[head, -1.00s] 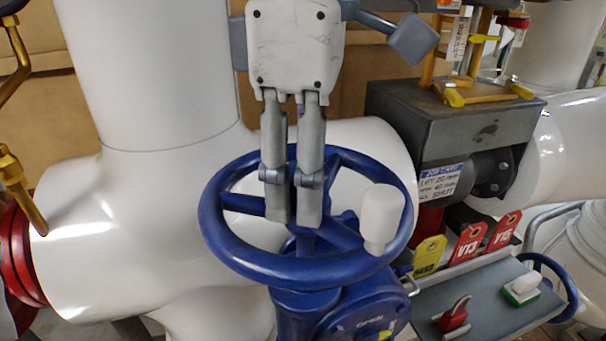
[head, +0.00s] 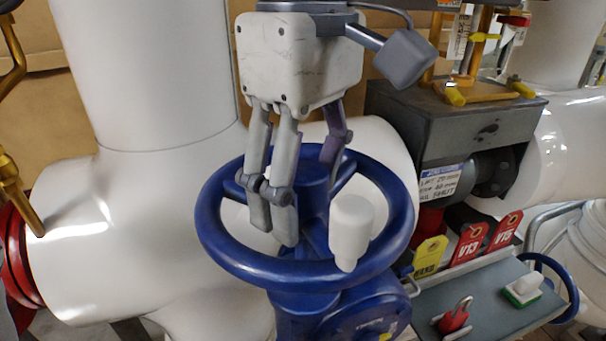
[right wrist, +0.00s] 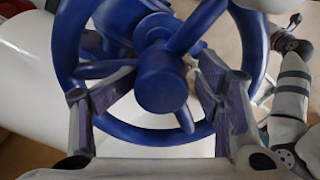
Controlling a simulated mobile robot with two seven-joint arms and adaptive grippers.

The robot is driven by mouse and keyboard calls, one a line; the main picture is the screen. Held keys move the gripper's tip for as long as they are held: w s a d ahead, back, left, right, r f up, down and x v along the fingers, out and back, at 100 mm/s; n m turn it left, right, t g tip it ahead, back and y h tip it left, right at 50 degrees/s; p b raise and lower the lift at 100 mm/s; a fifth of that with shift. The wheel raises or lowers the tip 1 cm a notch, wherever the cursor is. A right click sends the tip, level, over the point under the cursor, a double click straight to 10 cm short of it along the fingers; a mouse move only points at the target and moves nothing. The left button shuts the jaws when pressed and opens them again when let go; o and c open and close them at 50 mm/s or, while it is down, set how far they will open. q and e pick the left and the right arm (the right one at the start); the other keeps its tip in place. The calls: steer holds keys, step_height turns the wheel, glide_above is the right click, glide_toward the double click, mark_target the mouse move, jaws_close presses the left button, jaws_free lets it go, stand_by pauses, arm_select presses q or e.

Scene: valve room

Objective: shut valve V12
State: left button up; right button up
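A blue handwheel (head: 240,258) with spokes and a central hub sits on a blue valve body (head: 340,318). No V12 label is readable on it. A white knob handle (head: 351,232) stands up from the near right of the rim. My right gripper (head: 308,195) is over the wheel, fingers pointing down between the spokes. In the right wrist view, the fingers of the right gripper (right wrist: 168,78) are spread on both sides of the round hub (right wrist: 161,80), with gaps beside it. Part of the wheel is hidden behind the fingers. My left gripper is in neither view.
Large white pipes (head: 150,80) stand behind and left of the wheel. A brass rod (head: 18,190) is at the far left. At right are a dark box (head: 440,125), a grey shelf (head: 480,305) with a red padlock (head: 454,318), and red tags (head: 470,243).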

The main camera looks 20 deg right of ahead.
steer(key=shift+r, duration=0.25)
steer(key=shift+r, duration=3.35)
